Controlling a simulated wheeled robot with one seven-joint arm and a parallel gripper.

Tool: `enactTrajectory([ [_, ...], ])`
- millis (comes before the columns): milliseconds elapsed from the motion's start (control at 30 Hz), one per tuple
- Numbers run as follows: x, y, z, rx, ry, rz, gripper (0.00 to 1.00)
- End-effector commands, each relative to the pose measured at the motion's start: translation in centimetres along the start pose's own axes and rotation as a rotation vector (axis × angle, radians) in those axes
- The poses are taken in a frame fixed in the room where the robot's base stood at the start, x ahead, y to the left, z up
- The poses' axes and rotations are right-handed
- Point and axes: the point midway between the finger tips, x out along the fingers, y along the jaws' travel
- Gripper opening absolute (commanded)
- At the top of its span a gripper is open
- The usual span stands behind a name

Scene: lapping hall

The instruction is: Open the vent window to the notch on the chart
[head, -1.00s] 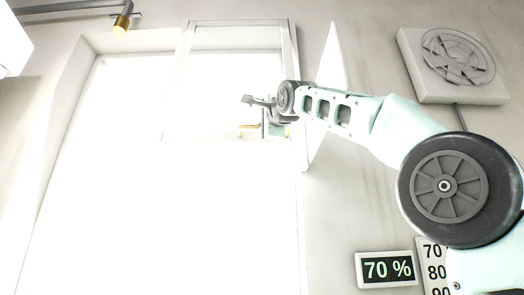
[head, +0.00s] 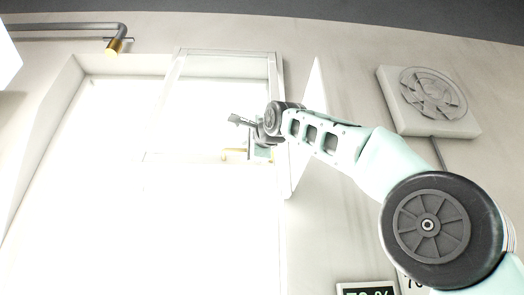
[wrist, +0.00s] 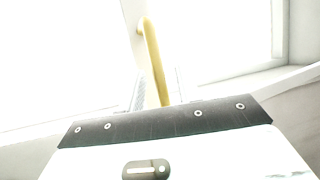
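The vent window (head: 277,90) is the pale framed upper pane at the top right of a bright, washed-out window. Its yellow handle (head: 233,154) shows near the lower right of that pane. My gripper (head: 243,121) is at the handle, its fingers partly lost in the glare. In the wrist view the yellow handle (wrist: 155,62) runs down between my gripper's fingers (wrist: 159,92), with a gap visible beside it, so the gripper looks open around it. Contact is unclear.
A white panel (head: 309,135) stands out from the wall just right of the vent window, close to my arm. A wall fan (head: 430,97) is at the upper right. A pipe with a brass end (head: 114,46) runs at upper left. A display (head: 366,290) is cut off below.

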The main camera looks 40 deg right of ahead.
Motion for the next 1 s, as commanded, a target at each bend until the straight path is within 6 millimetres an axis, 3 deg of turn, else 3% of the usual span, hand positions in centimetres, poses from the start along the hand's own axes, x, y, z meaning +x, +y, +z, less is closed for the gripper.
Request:
enactTrajectory([
  [600, -13.5, 0.4, 0.1, 0.003, -0.002, -0.004, 0.34],
  [800, -15.7, 0.2, 0.1, 0.002, -0.002, -0.002, 0.34],
  [1000, -16.2, 0.0, 0.0, 0.001, -0.001, -0.002, 0.34],
])
